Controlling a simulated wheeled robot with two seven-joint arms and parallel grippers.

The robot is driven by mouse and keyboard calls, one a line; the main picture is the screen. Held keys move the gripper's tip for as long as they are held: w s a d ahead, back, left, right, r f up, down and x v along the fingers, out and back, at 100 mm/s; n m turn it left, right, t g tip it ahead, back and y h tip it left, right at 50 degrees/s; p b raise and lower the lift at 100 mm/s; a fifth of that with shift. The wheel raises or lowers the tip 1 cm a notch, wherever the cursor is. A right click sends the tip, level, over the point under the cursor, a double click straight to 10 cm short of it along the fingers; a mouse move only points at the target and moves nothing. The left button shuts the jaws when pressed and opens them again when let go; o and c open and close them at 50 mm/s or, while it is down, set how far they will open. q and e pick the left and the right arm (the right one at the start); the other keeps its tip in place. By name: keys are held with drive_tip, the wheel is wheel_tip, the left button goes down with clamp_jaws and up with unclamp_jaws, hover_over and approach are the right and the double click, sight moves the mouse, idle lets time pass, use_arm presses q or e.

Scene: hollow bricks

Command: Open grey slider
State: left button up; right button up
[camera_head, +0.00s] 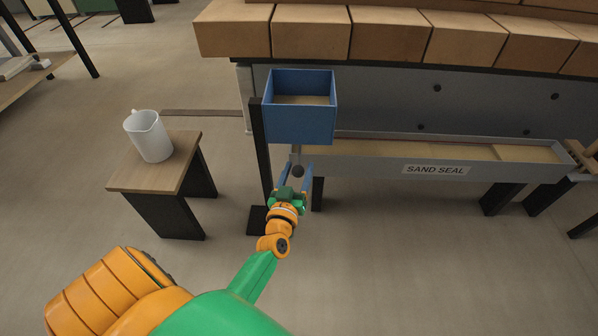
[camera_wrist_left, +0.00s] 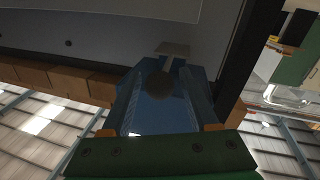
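A dark round knob (camera_head: 298,171) hangs at the left end of the grey trough labelled SAND SEAL (camera_head: 390,168). A short grey piece (camera_head: 296,153) shows just above the knob; I take this to be the grey slider. My left gripper (camera_head: 297,177) has its blue fingers spread, one on each side of the knob. In the left wrist view the knob (camera_wrist_left: 159,85) sits between the fingers, with a small light block (camera_wrist_left: 173,50) behind it. I cannot tell whether the fingers touch the knob. My right gripper is not in view.
A blue open box (camera_head: 300,122) stands on a dark post (camera_head: 261,150) just above and left of my gripper. A small wooden table (camera_head: 150,182) with a white mug (camera_head: 149,136) is at the left. Large tan bricks (camera_head: 388,35) line the top. The floor in front is clear.

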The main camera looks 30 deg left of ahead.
use_arm(q)
clamp_jaws()
drive_tip(key=shift+d, duration=0.1)
idle(1.1)
